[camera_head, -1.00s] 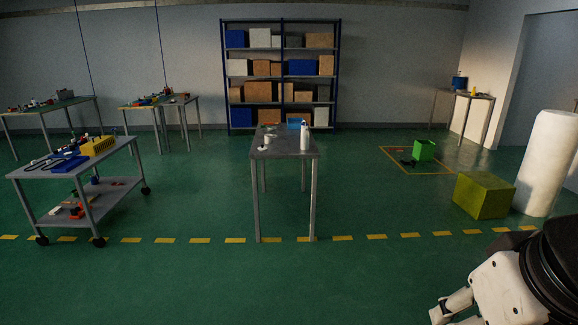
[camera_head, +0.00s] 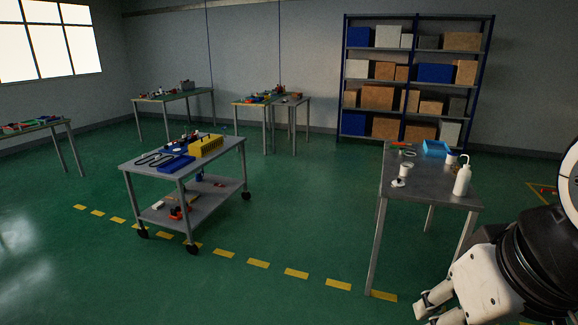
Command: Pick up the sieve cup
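I cannot single out the sieve cup with certainty; it is too small at this distance. A small white cup-like item (camera_head: 405,170) stands on the grey table (camera_head: 425,186) at the right, and another small pale cup-like item (camera_head: 451,158) stands farther back on it. My gripper (camera_head: 430,309) is at the bottom right corner, in front of that table and apart from it. Its fingers are partly cut off by the frame edge, and their opening is unclear. I see nothing held in it.
The grey table also bears a white bottle (camera_head: 462,178) and a blue tray (camera_head: 436,148). A wheeled cart (camera_head: 215,190) with a yellow box (camera_head: 206,146) stands left of it. A shelf rack (camera_head: 345,90) and more tables stand behind. The green floor in front is clear.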

